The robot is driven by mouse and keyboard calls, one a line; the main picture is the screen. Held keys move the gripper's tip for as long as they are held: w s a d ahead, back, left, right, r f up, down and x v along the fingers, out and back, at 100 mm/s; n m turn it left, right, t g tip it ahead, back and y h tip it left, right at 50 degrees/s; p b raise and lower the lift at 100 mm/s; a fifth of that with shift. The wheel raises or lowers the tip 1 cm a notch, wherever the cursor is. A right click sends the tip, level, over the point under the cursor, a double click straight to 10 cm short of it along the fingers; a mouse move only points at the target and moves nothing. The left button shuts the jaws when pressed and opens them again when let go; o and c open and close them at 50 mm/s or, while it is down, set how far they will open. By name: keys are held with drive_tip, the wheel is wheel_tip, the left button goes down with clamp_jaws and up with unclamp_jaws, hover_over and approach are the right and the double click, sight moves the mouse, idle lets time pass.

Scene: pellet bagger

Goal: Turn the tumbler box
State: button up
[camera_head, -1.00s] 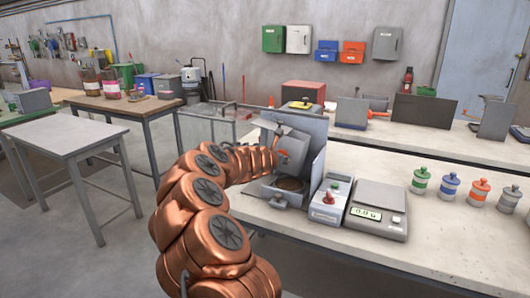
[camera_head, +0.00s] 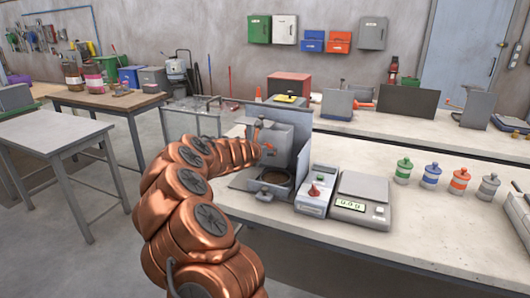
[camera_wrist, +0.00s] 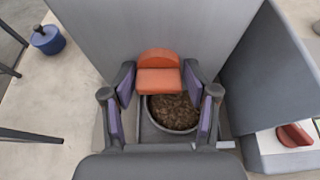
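The grey tumbler box (camera_head: 289,133) stands in its grey stand on the bench, roughly upright. It fills the top of the wrist view as a broad grey face (camera_wrist: 150,28). Its orange handle (camera_wrist: 158,80) sits between my gripper's fingers (camera_wrist: 158,84); the purple pads close on both sides of it, with little or no gap. In the head view my gripper (camera_head: 262,147) is small and partly hidden at the box's left side. A round cup (camera_wrist: 174,112) of brown pellets lies below the handle; the cup also shows in the head view (camera_head: 275,178).
A control box with a red knob (camera_head: 314,191) and a scale (camera_head: 363,200) stand just right of the stand. Several lidded jars (camera_head: 430,176) line the bench to the right. A blue container (camera_wrist: 48,40) shows at upper left in the wrist view.

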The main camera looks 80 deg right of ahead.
drive_tip(key=shift+o, duration=0.7)
drive_tip(key=shift+s, duration=0.1)
drive_tip(key=shift+o, duration=0.3)
drive_tip(key=shift+f, duration=0.15)
drive_tip(key=shift+w, duration=0.2)
drive_tip(key=shift+w+a, duration=0.1)
drive_tip(key=shift+a, duration=0.3)
drive_tip(key=v, duration=1.1)
drive_tip(key=shift+r, duration=0.2)
